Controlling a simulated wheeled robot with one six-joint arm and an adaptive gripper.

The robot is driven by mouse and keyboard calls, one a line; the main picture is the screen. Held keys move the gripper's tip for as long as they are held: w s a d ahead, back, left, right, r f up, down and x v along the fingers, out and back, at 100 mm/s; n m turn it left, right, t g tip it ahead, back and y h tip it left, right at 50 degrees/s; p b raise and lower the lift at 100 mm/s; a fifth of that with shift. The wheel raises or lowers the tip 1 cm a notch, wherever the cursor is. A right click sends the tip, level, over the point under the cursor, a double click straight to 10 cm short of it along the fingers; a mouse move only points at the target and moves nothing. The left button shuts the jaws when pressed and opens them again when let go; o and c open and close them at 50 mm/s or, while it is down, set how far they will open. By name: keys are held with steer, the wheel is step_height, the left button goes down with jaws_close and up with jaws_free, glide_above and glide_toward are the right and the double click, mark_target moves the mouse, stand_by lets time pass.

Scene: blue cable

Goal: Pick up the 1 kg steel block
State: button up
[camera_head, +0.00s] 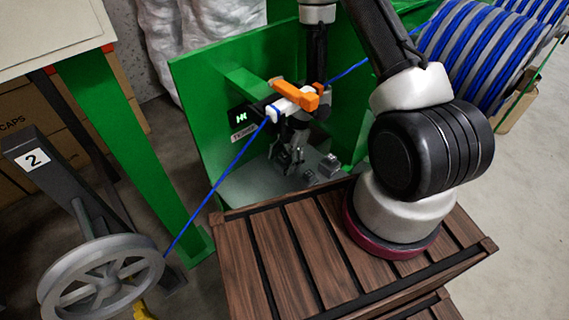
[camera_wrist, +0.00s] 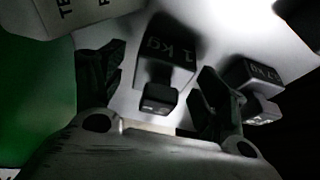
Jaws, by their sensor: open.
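In the wrist view the dark steel block marked "1 kg" (camera_wrist: 172,48) lies on a pale grey surface, with a smaller knob-like end towards me. My gripper (camera_wrist: 160,65) is open, one finger on the left of the block and the other on its right. Gaps show between the fingers and the block; I cannot tell how high the fingers are above the surface. In the head view my gripper (camera_head: 291,155) points down over the grey shelf, largely covering the 1 kg block.
A second dark weight (camera_wrist: 255,80) stands just right of my right finger. A green panel (camera_head: 210,85) rises behind the shelf (camera_head: 245,185). A taut blue cable (camera_head: 215,190) and an orange-and-white device (camera_head: 297,97) are close to my wrist.

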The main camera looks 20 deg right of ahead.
jaws_close()
stand_by(0.4)
steer(key=shift+r, duration=0.15)
